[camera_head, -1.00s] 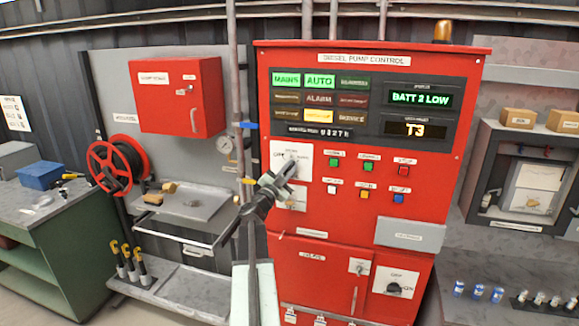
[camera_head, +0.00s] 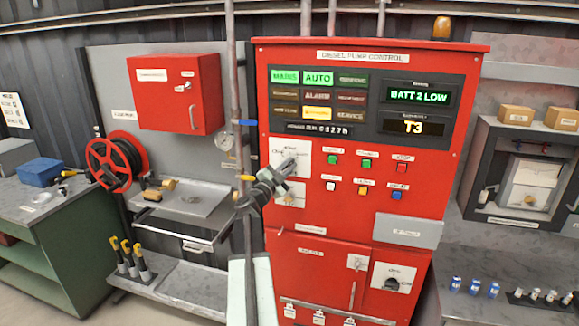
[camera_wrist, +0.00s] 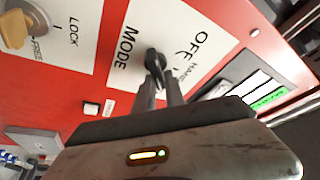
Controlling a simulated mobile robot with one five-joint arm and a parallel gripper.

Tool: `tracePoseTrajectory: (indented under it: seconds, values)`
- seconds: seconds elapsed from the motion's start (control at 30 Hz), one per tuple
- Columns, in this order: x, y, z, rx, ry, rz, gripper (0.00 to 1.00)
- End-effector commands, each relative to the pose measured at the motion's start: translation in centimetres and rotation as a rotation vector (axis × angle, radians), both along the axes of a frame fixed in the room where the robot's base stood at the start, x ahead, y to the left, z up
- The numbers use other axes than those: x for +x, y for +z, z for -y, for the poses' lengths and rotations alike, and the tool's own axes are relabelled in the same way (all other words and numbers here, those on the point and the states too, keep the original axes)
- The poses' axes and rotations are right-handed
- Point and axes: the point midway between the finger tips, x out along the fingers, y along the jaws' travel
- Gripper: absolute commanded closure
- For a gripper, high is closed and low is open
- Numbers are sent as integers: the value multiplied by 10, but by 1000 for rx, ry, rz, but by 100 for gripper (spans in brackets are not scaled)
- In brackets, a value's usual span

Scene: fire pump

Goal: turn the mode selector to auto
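The mode selector is a black knob (camera_wrist: 154,60) on a white plate marked MODE and OFF in the wrist view. In the head view its plate (camera_head: 303,150) is on the left of the red pump control panel (camera_head: 350,225), and my gripper partly covers it. My gripper (camera_wrist: 162,82) is at the knob, its two dark fingers a little apart with a gap between them. The knob is at the fingertips; I cannot tell whether they touch it. In the head view my gripper (camera_head: 288,166) reaches the plate from below left. The AUTO lamp (camera_head: 318,78) is lit green.
A second plate with a yellowish key switch (camera_wrist: 16,30) marked LOCK is beside the mode plate. Several push buttons (camera_head: 367,164) are right of the selector.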

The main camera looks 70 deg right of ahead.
Motion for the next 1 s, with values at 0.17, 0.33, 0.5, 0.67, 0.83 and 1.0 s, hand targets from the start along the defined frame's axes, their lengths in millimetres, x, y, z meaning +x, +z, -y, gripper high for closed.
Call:
tracePoseTrajectory:
  seconds: [0.17,0.33,0.5,0.67,0.83,1.0]
  values:
    - [1,-1,1,2,4,2,66]
    - [0,-1,1,2,1,1,66]
    - [3,-5,-14,1,2,1,66]
    - [10,-12,-44,0,4,-1,66]
    - [18,-18,-72,-1,5,0,66]
    - [20,-18,-77,-2,3,0,66]
